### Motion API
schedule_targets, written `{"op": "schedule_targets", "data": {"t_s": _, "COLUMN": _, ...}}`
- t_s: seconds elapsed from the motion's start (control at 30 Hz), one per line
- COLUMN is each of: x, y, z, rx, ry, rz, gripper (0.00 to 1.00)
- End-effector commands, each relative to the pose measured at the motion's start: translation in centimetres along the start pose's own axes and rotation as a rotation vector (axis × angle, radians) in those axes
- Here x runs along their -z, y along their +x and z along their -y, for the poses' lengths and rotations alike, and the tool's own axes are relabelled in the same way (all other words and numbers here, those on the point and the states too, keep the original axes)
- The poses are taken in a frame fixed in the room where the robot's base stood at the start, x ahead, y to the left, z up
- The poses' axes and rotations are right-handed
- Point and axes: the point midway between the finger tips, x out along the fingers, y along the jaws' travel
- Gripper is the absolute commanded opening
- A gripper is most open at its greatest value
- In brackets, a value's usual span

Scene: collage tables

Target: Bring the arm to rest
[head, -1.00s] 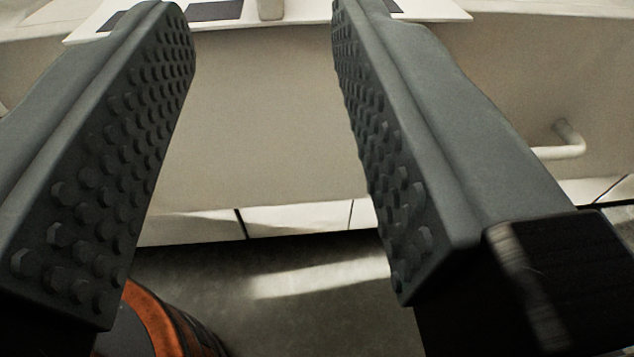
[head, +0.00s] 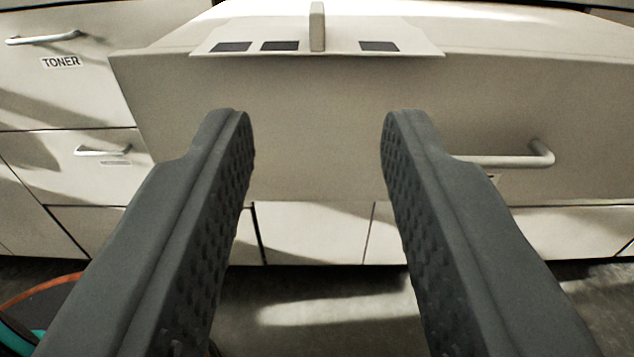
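My gripper (head: 316,118) is open and empty, its two grey studded fingers wide apart in the middle of the head view. Nothing is between the fingers. Beyond the fingertips is the pale front of a drawer (head: 320,150), which stands out from the cabinet fronts around it. I cannot tell the gap between the fingertips and this front.
A white sheet with dark rectangles (head: 350,42) and a small upright pale block (head: 317,27) lie on top. A bar handle (head: 510,158) sticks out at the right. A drawer labelled TONER (head: 62,85) is at the left. The grey floor (head: 310,300) shows below.

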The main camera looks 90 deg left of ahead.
Motion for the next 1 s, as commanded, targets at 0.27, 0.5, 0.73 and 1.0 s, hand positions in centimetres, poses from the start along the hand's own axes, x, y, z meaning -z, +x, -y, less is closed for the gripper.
{"op": "schedule_targets", "data": {"t_s": 0.27, "x": 0.5, "y": 0.5, "z": -0.2, "rx": -0.026, "ry": -0.028, "rz": 0.001, "gripper": 0.35}}
{"op": "schedule_targets", "data": {"t_s": 0.5, "x": 5.0, "y": 4.1, "z": -2.6, "rx": -0.291, "ry": -0.270, "rz": 0.004, "gripper": 0.35}}
{"op": "schedule_targets", "data": {"t_s": 0.73, "x": 11.6, "y": 5.9, "z": -4.0, "rx": -0.650, "ry": -0.495, "rz": -0.014, "gripper": 0.35}}
{"op": "schedule_targets", "data": {"t_s": 1.0, "x": 18.2, "y": 4.8, "z": -2.4, "rx": -1.053, "ry": -0.595, "rz": -0.043, "gripper": 0.35}}
